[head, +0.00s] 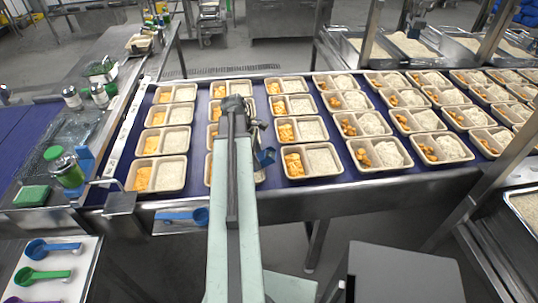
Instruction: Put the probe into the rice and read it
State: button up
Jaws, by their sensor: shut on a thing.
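Beige two-compartment trays stand in rows on a dark blue belt (210,203), with orange food in the left part and pale rice (321,160) in the right part. My arm reaches from the bottom middle over the second column of trays and hides much of it. My gripper (262,153) is mostly hidden behind the arm. I cannot tell for sure whether this is the probe. Its tip, and any contact with rice, are hidden.
A green-lidded jar (65,167) and a green block (31,196) stand on the left bench. Blue and green scoops (45,275) lie on a white board at lower left. A blue scoop (201,216) is at the belt's front edge. Metal posts rise at right.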

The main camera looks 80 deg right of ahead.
notch_tip(320, 180, up, 9)
jog(key=p, duration=0.9)
jog(key=shift+r, duration=0.1)
jog(key=shift+r, duration=0.15)
